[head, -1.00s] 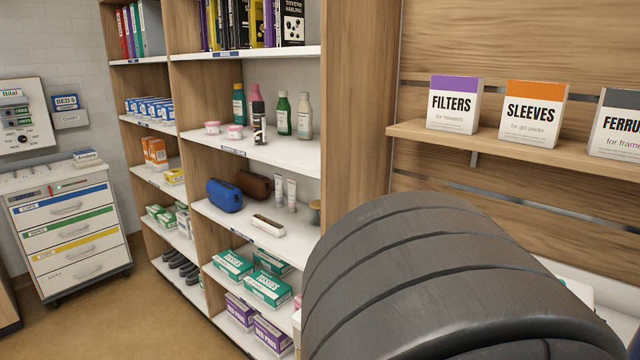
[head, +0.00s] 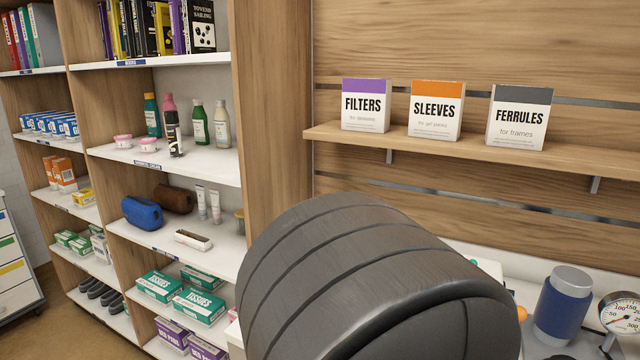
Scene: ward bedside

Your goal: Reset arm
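A large black ribbed part of my own arm fills the lower middle of the head view and hides what lies behind it. My gripper is not in the picture, so its state does not show. No object of the task is named.
A wooden wall shelf (head: 365,136) holds boxes marked Filters (head: 364,105), Sleeves (head: 436,110) and Ferrules (head: 518,118). A blue-banded cylinder (head: 563,305) and a dial gauge (head: 620,314) stand lower right. A stocked shelving unit (head: 273,100) is left; a drawer cart (head: 14,265) shows at the edge.

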